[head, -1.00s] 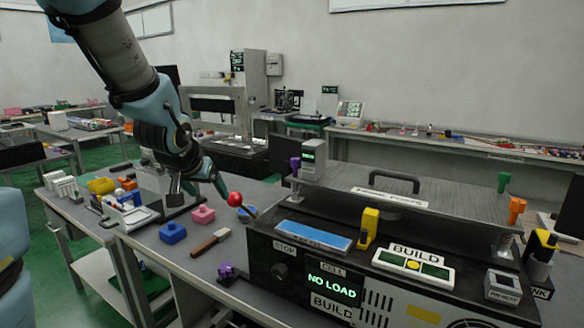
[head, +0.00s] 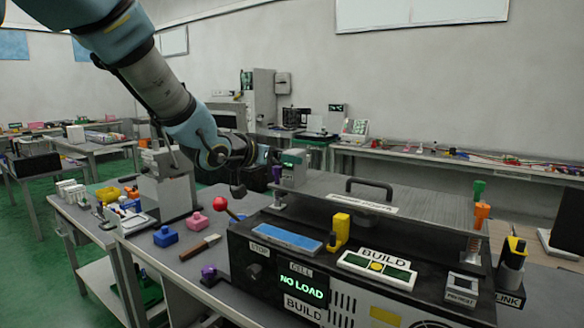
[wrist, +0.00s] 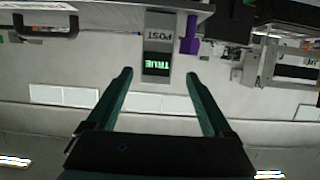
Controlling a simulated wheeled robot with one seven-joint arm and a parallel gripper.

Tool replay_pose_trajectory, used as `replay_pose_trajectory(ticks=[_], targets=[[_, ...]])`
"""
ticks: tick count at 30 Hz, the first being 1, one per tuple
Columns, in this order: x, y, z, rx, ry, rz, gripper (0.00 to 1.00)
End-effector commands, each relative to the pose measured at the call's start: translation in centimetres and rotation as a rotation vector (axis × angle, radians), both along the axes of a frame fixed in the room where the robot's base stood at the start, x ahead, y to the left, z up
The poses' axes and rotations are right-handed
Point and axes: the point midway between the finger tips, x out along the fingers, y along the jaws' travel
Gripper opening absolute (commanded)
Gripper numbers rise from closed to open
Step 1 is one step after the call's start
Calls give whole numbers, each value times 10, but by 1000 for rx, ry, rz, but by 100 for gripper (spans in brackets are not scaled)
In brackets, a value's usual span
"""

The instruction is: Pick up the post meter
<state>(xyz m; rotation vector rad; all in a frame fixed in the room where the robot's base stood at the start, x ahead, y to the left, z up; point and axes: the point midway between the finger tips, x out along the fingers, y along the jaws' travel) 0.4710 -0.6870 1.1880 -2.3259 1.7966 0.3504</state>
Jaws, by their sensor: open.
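The post meter (head: 293,168) is a small grey upright box with a green lit display, at the back left corner of the black machine in the head view. In the wrist view the post meter (wrist: 157,35) appears upside down, with the label POST and the word TRUE on its screen. My gripper (wrist: 158,76) is open and empty, its two teal fingers spread on either side of the meter's outline. In the head view my gripper (head: 268,156) points right, just left of the meter. The exact gap to it is hard to tell.
A purple peg (head: 278,173) stands close beside the meter. The machine's lid has a black handle (head: 370,188). A red-knobbed lever (head: 221,204) sticks up at the machine's left end. A yellow block (head: 340,231) and a blue pad (head: 286,237) sit in front.

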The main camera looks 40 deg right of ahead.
Motion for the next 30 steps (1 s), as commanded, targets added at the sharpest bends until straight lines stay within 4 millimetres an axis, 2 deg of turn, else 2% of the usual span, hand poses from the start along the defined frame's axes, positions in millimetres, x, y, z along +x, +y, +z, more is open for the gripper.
replay_pose_trajectory(ticks=[5, 15, 24, 30], targets=[[1, -12, -2, 2, 2, -1, 85], [9, -50, -13, 2, 1, 0, 85], [10, -54, -16, 1, -1, 1, 85], [10, -54, -16, 1, 0, 1, 63]])
